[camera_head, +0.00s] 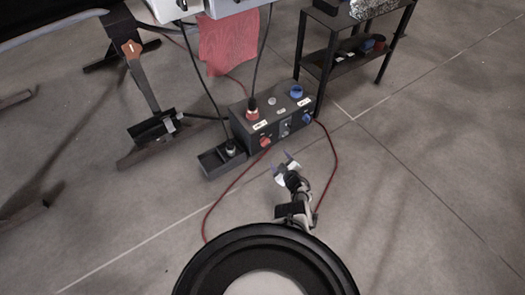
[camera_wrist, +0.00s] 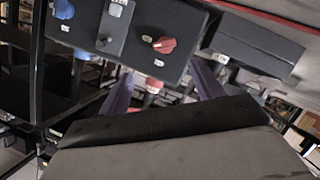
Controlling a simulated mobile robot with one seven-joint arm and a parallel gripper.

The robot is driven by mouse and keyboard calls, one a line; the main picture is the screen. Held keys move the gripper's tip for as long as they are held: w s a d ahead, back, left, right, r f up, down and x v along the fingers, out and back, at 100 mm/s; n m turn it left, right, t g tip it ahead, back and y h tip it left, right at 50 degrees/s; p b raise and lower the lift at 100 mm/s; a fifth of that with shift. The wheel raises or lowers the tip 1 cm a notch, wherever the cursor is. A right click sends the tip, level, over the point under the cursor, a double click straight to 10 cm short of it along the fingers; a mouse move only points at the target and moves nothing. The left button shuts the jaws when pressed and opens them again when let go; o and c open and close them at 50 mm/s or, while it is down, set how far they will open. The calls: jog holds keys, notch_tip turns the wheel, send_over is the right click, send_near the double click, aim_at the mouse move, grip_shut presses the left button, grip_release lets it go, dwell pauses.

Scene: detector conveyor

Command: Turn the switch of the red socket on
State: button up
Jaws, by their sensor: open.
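The red socket (camera_head: 252,113) is on top of a dark power box, with a black plug and cable in it. Its red rotary switch (camera_head: 265,142) is on the box's front face. In the wrist view the red switch (camera_wrist: 166,45) appears close, with a pale mark toward its left side. My gripper (camera_head: 287,164) is in front of the box, apart from the switch. In the wrist view its purple fingers (camera_wrist: 162,86) are spread and empty, with the switch ahead, roughly between them. A red and white item shows beyond the fingers, partly hidden.
The blue socket (camera_head: 296,92) and blue switch (camera_head: 307,118) are at the box's right. An open black tray (camera_head: 210,157) adjoins its left end. A red cable (camera_head: 333,165) loops over the floor around my arm. A black shelf (camera_head: 330,57) stands behind right.

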aim_at(267, 144)
jog(key=shift+a+b+x, duration=0.25)
jog(key=shift+b+x, duration=3.15)
jog(key=shift+b, duration=0.15)
jog(key=shift+a+b+x, duration=0.2)
jog(key=shift+b+x, duration=3.25)
jog(key=shift+b, duration=0.05)
jog(key=shift+s, duration=0.2)
jog(key=shift+c, duration=0.3)
jog(key=c, duration=0.9)
